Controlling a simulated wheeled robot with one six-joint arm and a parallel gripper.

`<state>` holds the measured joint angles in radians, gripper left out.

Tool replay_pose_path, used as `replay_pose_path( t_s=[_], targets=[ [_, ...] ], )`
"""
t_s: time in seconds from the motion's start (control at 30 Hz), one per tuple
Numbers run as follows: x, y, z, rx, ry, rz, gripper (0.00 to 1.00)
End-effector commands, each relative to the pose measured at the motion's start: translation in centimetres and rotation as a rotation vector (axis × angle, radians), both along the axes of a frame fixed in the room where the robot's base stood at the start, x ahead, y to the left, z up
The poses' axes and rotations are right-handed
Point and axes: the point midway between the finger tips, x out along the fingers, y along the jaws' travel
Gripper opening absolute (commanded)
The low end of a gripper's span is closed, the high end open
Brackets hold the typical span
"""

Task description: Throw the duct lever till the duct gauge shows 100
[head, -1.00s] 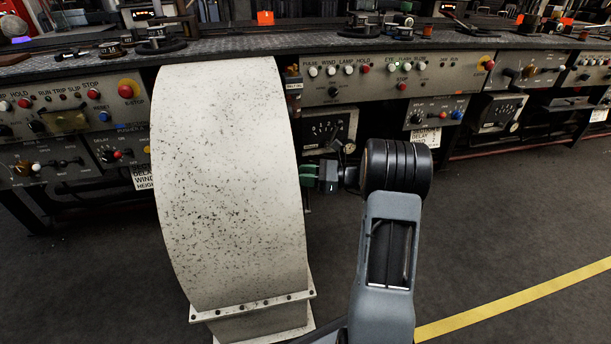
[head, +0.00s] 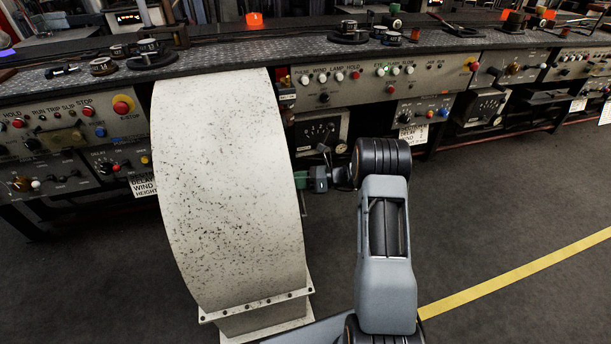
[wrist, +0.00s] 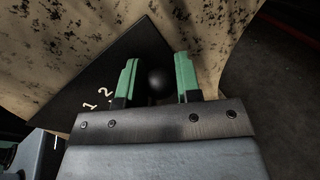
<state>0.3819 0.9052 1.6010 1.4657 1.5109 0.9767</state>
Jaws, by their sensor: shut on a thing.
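The duct (head: 225,190) is a big curved, speckled off-white chute in front of the bench. In the wrist view a dark plate (wrist: 113,72) on its side carries the figures 1 and 2. The duct lever's round black knob (wrist: 157,83) sits between the green fingers of my gripper (wrist: 157,78), which is shut on it. In the head view my gripper (head: 302,179) is at the duct's right edge, and the lever is hidden there. A dark-faced gauge (head: 318,131) shows on the bench behind; I cannot tell its reading or whether it is the duct gauge.
A long bench (head: 345,85) with panels of buttons and knobs runs across the back. The duct's flanged foot (head: 258,305) stands close to my arm. The floor (head: 480,215) to the right is clear, with a yellow line (head: 530,290) across it.

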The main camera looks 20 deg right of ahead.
Motion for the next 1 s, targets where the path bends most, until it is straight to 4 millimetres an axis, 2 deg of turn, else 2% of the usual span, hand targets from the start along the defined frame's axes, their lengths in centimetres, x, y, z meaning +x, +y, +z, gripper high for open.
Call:
replay_pose_path(
  t_s=[0.17, 0.2, 0.27, 0.5, 0.63, 0.77, 1.0],
  targets=[
    [0.1, -0.1, -0.2, -0.003, 0.000, -0.006, 0.00],
    [0.1, -0.1, -0.2, -0.005, 0.000, -0.007, 0.34],
    [0.1, -0.1, -0.2, -0.004, -0.001, -0.006, 0.40],
    [0.0, -0.1, -0.1, -0.002, -0.002, -0.004, 0.41],
    [-0.2, -0.9, 0.1, -0.002, -0.002, -0.007, 0.41],
    [-0.9, -2.9, 0.5, -0.002, -0.002, -0.010, 0.41],
    [-2.5, -7.6, 1.0, -0.003, -0.001, -0.010, 0.41]
  ],
)
